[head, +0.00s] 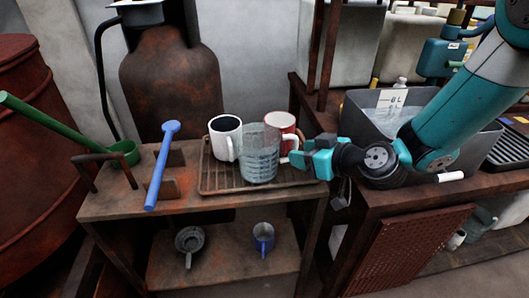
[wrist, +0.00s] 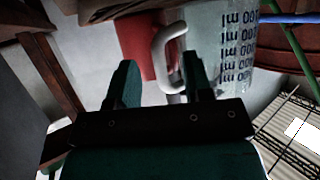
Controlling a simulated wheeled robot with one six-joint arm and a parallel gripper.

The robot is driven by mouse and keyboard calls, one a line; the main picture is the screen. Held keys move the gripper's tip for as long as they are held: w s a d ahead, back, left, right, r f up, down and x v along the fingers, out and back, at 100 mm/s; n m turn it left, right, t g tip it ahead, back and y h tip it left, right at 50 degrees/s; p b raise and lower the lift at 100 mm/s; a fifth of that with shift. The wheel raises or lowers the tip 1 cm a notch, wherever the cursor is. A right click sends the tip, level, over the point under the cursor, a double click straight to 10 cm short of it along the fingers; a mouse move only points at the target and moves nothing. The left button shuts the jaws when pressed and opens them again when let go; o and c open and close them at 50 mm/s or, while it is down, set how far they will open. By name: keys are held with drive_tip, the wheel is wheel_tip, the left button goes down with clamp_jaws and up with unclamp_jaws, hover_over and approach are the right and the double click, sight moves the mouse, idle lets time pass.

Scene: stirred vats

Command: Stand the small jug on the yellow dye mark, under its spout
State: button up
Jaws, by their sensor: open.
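A clear measuring jug (head: 258,160) with blue marks stands upright on a wire rack at the front of the two mugs. It also shows large in the wrist view (wrist: 225,45), with its marks upside down. My gripper (head: 306,156) is open just right of the jug and the red mug. In the wrist view its two fingers (wrist: 160,80) point toward the red mug (wrist: 135,38) and its white handle; nothing is clearly held.
A white mug (head: 226,134) and the red mug (head: 281,127) crowd the rack (head: 214,181). A grey bin (head: 375,118) stands right, beneath my arm.

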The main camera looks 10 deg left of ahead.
drive_tip(key=shift+x, duration=0.85)
clamp_jaws()
drive_tip(key=shift+r, duration=0.1)
